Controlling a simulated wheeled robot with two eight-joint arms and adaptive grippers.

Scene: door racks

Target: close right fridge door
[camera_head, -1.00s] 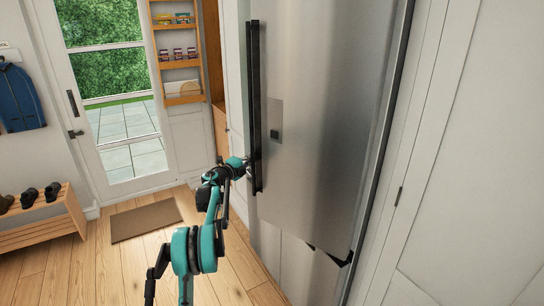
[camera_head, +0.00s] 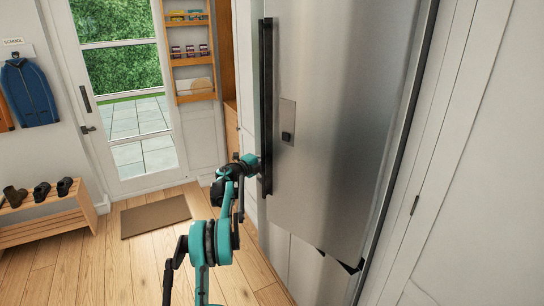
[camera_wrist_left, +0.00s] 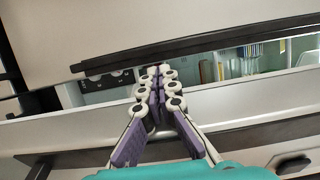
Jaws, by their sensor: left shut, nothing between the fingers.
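The stainless steel fridge door (camera_head: 345,110) fills the middle of the head view, with a long black vertical handle (camera_head: 266,95) along its left edge. My left gripper (camera_head: 256,164) is beside the lower part of this handle; its tips are partly hidden there, and I cannot tell whether they touch the door. In the left wrist view my left gripper (camera_wrist_left: 158,72) is shut and empty, its fingers pointing at a gap below a dark bar (camera_wrist_left: 200,48). Through the gap a pale interior with several items (camera_wrist_left: 230,65) shows. My right gripper is out of view.
A lower steel panel (camera_head: 305,265) sits under the fridge door. White wall panels (camera_head: 470,170) stand to the right. At the left are a shoe bench (camera_head: 50,220), a doormat (camera_head: 156,216) and a glazed door (camera_head: 125,100). The wooden floor between is clear.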

